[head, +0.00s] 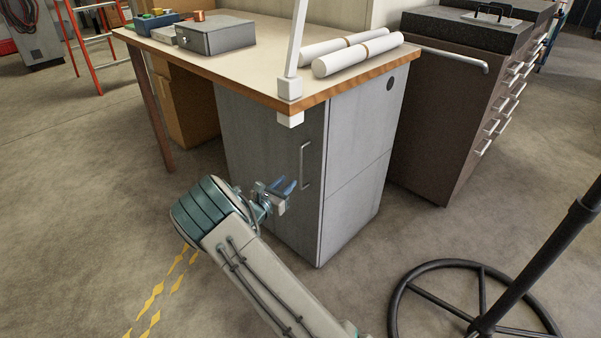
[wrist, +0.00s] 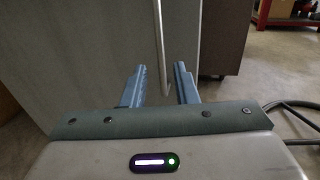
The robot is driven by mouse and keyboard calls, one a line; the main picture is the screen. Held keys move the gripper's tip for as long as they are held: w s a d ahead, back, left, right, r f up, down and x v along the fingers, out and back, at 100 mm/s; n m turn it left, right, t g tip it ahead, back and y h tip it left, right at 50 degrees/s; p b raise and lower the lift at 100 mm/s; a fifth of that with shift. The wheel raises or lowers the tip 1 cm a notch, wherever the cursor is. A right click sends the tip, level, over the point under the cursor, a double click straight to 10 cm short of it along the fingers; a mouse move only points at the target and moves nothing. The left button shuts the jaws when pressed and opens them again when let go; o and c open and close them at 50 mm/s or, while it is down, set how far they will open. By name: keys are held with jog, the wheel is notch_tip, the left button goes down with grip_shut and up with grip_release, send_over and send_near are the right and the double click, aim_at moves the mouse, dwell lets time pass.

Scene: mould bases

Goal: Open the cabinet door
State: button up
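The grey cabinet door (head: 262,165) is under the workbench and looks shut. Its upright bar handle (head: 304,166) is near the door's right edge. My gripper (head: 287,187) is in front of the door, just left of the handle in the head view. In the wrist view my gripper (wrist: 158,82) has its two blue fingers apart, with nothing seen held. The handle (wrist: 161,50) shows there as a thin bar running down toward the gap between the fingers. I cannot tell whether the handle is between the fingers or still beyond them.
The workbench top (head: 245,65) holds paper rolls (head: 357,54) and a grey metal box (head: 216,35). A dark drawer cabinet (head: 440,120) stands at the right. A black round stand base (head: 400,290) is on the floor at lower right.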

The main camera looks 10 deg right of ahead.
aim_at(300, 170)
jog(key=b+x, duration=0.1)
jog(key=x, duration=0.8)
jog(key=shift+w+d+b, duration=0.1)
jog(key=shift+b, duration=0.25)
grip_shut()
